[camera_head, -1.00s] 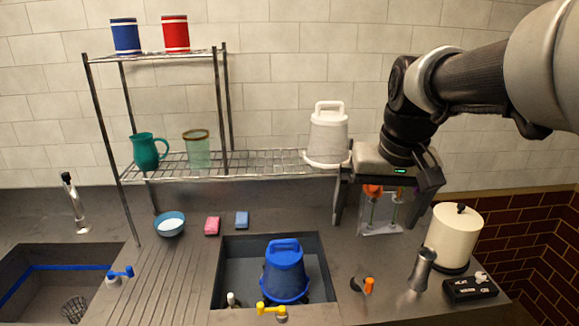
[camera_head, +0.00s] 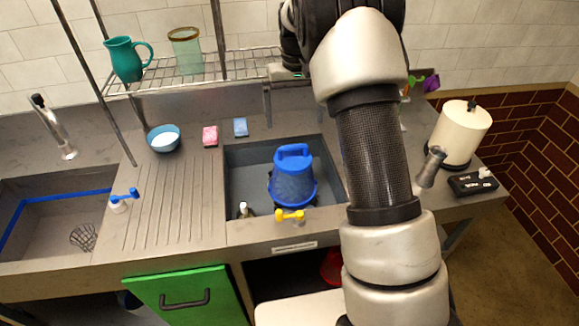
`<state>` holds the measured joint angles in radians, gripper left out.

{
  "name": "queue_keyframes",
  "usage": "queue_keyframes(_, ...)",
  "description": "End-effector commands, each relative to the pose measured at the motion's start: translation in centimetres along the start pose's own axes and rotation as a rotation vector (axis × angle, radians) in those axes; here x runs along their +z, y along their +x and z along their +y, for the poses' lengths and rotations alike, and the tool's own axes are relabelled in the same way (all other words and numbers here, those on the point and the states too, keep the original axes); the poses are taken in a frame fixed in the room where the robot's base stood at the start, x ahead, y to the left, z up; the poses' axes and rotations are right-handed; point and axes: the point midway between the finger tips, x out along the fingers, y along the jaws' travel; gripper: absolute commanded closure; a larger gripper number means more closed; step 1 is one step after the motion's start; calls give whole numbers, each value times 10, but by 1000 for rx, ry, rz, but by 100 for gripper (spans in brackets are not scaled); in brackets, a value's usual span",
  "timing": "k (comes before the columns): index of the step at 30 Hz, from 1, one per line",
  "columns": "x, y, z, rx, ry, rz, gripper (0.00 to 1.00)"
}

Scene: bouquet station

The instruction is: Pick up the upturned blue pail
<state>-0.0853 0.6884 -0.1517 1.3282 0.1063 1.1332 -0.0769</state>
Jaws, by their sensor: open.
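The upturned blue pail (camera_head: 293,180) stands in the right-hand sink basin (camera_head: 243,183), its narrow end and loop handle (camera_head: 292,152) on top and its wide rim down. It looks upright. My gripper (camera_head: 294,110) is above and behind the pail, near the shelf's front edge, and apart from it.
A yellow tap (camera_head: 290,216) and a small white bottle (camera_head: 243,210) are at the basin's front. The wire shelf (camera_head: 190,78) stands behind. A blue bowl (camera_head: 163,138), pink sponge (camera_head: 210,136) and blue sponge (camera_head: 240,127) lie behind left. A paper roll (camera_head: 460,133) stands right.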

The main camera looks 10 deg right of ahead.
Motion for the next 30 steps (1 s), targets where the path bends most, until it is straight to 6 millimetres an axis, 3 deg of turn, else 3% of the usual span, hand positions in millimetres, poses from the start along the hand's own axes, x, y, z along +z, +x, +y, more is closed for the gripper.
queue_keyframes(9, 1, 66, 0, 0, -1, -3, 0)
queue_keyframes(17, 0, 87, -1, 0, -1, -1, 0)
queue_keyframes(25, -2, 125, -4, 0, 0, -3, 0)
queue_keyframes(30, -2, 136, -3, 0, 0, 0, 0)
